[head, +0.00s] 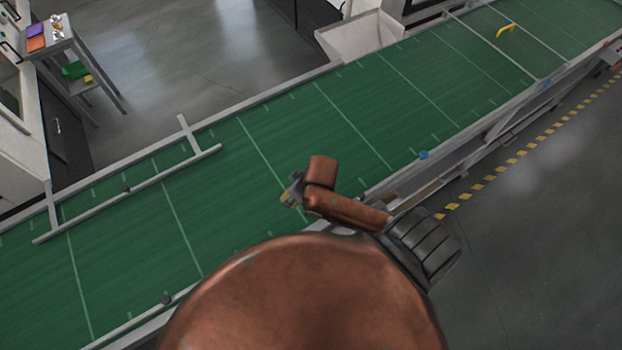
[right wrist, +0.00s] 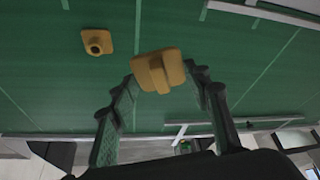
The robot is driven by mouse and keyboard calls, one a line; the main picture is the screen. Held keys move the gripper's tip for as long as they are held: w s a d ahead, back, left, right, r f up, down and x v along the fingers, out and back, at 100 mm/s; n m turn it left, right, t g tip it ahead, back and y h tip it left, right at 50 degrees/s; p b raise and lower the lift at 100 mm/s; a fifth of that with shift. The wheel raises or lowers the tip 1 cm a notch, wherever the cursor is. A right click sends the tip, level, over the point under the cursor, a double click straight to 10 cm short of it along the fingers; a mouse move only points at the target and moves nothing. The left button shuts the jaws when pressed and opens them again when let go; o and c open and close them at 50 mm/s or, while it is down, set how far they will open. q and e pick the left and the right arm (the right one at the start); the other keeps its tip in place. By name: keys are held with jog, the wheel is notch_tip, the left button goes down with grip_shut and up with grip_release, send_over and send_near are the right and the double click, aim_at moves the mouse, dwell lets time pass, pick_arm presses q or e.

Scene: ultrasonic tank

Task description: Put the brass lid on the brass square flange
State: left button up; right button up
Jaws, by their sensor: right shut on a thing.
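The brass lid (right wrist: 158,70) is a rounded square plate with a raised bar handle, seen between the fingertips of my right gripper (right wrist: 160,84) in the right wrist view. The gripper is shut on it. The brass square flange (right wrist: 97,41) lies on the green conveyor, up and left of the lid and apart from it, its round raised collar facing the camera. In the head view my right gripper (head: 292,190) is small and partly covered by my copper arm. A brass-coloured bit shows beside it; I cannot tell which part. My left gripper is not in view.
The green conveyor belt (head: 350,110) is mostly clear around the gripper. Grey guide rails (head: 130,194) stand at its left part. A yellow curved object (head: 505,31) lies far right on the belt. A side table (head: 62,52) stands at the far left.

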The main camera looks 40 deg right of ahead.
jog(key=w+d+f, duration=0.2)
jog(key=d+f, duration=0.1)
jog(key=w+d+f, duration=0.1)
jog(key=d+f, duration=0.1)
jog(key=d, duration=0.2)
jog(key=w+d+f, duration=0.2)
jog(key=d+f, duration=0.1)
jog(key=d, duration=0.1)
jog(key=shift+w+d+f, duration=0.2)
jog(key=shift+w+f, duration=0.1)
jog(key=shift+w+d+f, duration=0.15)
jog(key=shift+d+f, duration=0.2)
jog(key=shift+f, duration=0.1)
notch_tip(320, 180, down, 2)
jog(key=shift+f+p, duration=0.1)
jog(key=shift+p, duration=0.5)
jog(key=shift+f, duration=0.6)
jog(key=o, duration=1.5)
jog(key=shift+f, duration=0.15)
